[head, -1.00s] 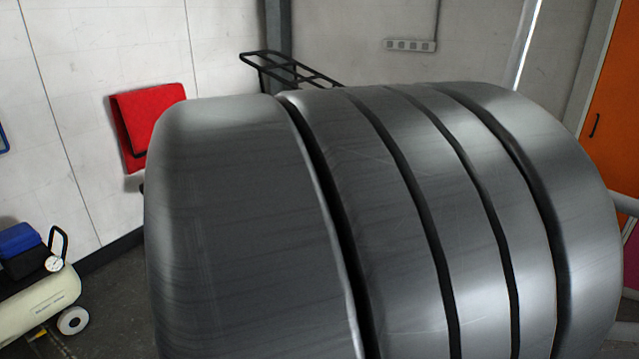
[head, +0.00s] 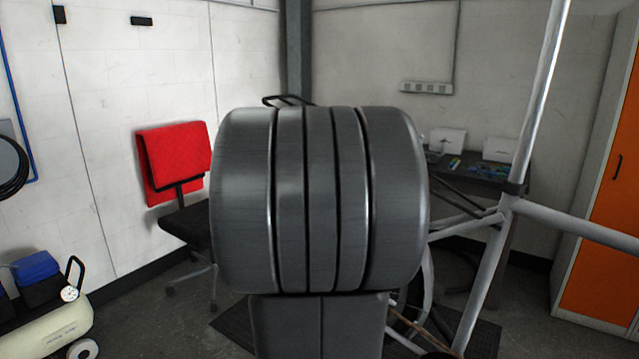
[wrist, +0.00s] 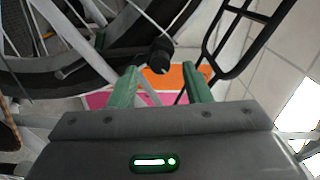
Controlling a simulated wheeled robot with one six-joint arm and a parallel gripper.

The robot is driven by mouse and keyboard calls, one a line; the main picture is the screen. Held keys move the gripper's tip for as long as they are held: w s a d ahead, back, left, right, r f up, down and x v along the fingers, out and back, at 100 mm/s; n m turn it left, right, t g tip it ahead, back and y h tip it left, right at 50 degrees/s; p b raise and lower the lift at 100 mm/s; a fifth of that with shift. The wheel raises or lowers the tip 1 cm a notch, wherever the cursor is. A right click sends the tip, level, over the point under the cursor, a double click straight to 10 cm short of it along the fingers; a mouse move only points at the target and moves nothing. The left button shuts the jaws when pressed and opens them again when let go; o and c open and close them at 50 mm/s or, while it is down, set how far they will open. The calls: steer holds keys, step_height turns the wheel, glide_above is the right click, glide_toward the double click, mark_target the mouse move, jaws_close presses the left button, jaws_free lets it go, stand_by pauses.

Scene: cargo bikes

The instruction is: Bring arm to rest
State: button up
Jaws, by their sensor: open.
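My gripper (wrist: 162,92) shows in the wrist view with its two green fingers apart and nothing between them. A wheel with a dark tyre (wrist: 62,85) and pale spokes is close beyond the fingers at the left. A dark round-ended part (wrist: 160,55) sits just past the fingertips; I cannot tell whether it touches them. In the head view my own grey arm links fill the middle and hide the gripper.
A silver bike frame (head: 490,265) stands at the right, and a black rack (wrist: 240,40) is close in the wrist view. A red-backed chair (head: 178,160), a compressor (head: 45,325), a workbench (head: 480,180) and an orange cabinet (head: 610,230) stand around. Some floor shows at the lower left.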

steer(key=x, duration=0.3)
stand_by(0.5)
